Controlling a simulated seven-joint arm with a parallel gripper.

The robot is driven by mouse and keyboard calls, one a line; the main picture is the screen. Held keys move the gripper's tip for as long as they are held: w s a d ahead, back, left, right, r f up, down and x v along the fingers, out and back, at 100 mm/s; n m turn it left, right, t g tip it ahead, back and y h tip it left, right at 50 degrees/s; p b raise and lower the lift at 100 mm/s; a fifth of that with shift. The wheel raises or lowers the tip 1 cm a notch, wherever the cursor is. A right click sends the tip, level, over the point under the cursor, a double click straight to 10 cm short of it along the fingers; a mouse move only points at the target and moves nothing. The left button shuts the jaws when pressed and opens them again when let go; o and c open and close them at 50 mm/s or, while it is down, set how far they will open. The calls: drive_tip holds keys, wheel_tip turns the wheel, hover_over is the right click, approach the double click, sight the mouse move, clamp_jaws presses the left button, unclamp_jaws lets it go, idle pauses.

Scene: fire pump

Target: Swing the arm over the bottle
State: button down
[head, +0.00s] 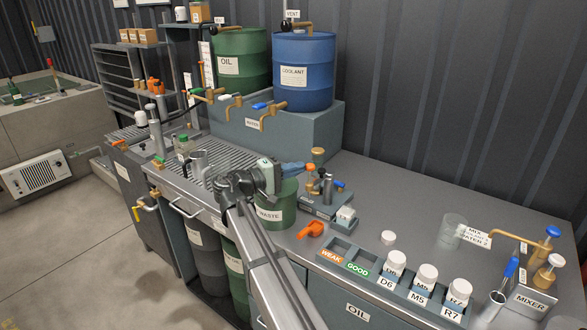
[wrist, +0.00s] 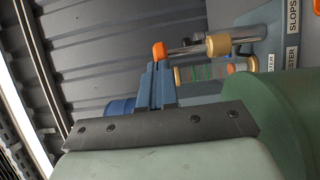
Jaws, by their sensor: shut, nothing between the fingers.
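My gripper (head: 298,168) is shut and empty, its blue fingers beside the tester's upright post, above the WASTE drum (head: 275,207). In the wrist view the shut fingers (wrist: 157,78) are close to an orange tip (wrist: 158,51) on a metal rod with a brass cylinder (wrist: 219,45); I cannot tell whether they touch. The tester (head: 320,207) carries a brass-topped post (head: 318,156). Which bottle the task means is unclear. White-capped bottles D6 (head: 396,263), M5 (head: 426,276) and R7 (head: 459,292) stand in the rack.
A loose orange piece (head: 312,230) and a white cap (head: 388,238) lie on the bench. A clear beaker (head: 452,231) and the mixer (head: 532,296) are at the right. OIL (head: 243,68) and COOLANT (head: 304,82) drums stand behind. The middle back bench is clear.

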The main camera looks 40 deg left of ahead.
drive_tip(key=shift+s+d+n+t+y, duration=0.2)
drive_tip(key=shift+d+n+y, duration=0.2)
drive_tip(key=shift+d+y, duration=0.2)
drive_tip(key=shift+s+d+n+t+y, duration=0.1)
drive_tip(key=shift+d+n+t+y, duration=0.1)
drive_tip(key=shift+d+n+y, duration=0.3)
drive_tip(key=w+d+n+y, duration=0.3)
drive_tip(key=d+y, duration=0.2)
drive_tip(key=d, duration=0.1)
drive_tip(key=w+d+n+y, duration=0.3)
drive_tip(key=d+y, duration=0.2)
drive_tip(key=d, duration=0.2)
drive_tip(key=shift+d+n+y, duration=0.15)
drive_tip(key=shift+n+y, duration=0.15)
drive_tip(key=shift+w, duration=0.15)
drive_tip(key=shift+d, duration=0.1)
drive_tip(key=v, duration=0.7)
drive_tip(key=shift+s, duration=0.3)
